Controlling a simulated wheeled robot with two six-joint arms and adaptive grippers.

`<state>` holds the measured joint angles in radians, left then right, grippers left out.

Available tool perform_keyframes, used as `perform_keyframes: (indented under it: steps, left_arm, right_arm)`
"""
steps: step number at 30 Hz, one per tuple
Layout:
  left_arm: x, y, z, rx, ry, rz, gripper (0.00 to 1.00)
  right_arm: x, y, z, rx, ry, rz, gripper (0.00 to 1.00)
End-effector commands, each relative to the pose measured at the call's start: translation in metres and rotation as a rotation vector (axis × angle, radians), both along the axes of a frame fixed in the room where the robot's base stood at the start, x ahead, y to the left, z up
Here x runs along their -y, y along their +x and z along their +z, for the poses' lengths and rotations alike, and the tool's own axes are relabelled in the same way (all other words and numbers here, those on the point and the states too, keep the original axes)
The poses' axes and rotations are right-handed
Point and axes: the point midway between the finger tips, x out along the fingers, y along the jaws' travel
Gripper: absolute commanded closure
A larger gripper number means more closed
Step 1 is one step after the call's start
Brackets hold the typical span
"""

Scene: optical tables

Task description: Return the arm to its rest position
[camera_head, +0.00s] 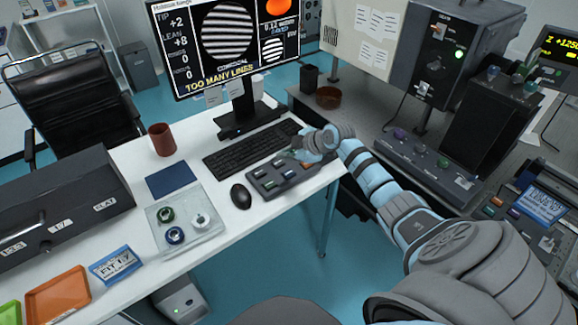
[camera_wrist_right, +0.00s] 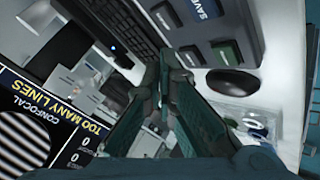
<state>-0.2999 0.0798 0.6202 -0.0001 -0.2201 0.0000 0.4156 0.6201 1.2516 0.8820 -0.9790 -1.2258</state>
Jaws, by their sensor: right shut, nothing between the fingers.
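My right arm (camera_head: 395,200) reaches in from the lower right of the head view, over the white table's right end. Its gripper (camera_head: 297,154) is at the button box (camera_head: 283,175), near the keyboard's right end. In the right wrist view the two fingers of the gripper (camera_wrist_right: 163,58) come together at the tips, with nothing between them. The button box (camera_wrist_right: 222,45) shows close beyond the tips there. I cannot tell whether the fingers touch it. My left gripper is not in view.
The keyboard (camera_head: 250,147) and mouse (camera_head: 240,196) lie beside the button box. The monitor (camera_head: 228,45) stands behind and reads "TOO MANY LINES". A clear tray (camera_head: 190,243) with ringed parts and a brown cup (camera_head: 161,139) are further left. Dark equipment (camera_head: 440,165) stands at right.

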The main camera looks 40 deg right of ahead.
Motion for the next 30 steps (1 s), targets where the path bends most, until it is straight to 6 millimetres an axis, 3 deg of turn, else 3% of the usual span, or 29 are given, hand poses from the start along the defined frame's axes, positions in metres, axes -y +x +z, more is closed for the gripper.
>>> perform_keyframes:
  steps: [13,17,20,24,30]
  left_arm:
    - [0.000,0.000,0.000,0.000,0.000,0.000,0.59]
    - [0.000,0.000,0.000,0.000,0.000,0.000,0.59]
    - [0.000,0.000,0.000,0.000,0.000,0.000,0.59]
    - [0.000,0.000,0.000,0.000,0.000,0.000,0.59]
    - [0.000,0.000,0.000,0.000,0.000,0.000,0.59]
  right_arm:
    - [0.000,0.000,0.000,0.000,0.000,0.000,1.00]
    - [-0.018,-0.013,-0.016,-0.040,0.013,0.005,1.00]
    - [-0.058,-0.050,-0.051,-0.136,0.042,-0.006,1.00]
    - [-0.114,-0.124,-0.091,-0.280,0.090,-0.094,1.00]
    - [-0.158,-0.220,-0.105,-0.402,0.158,-0.314,1.00]
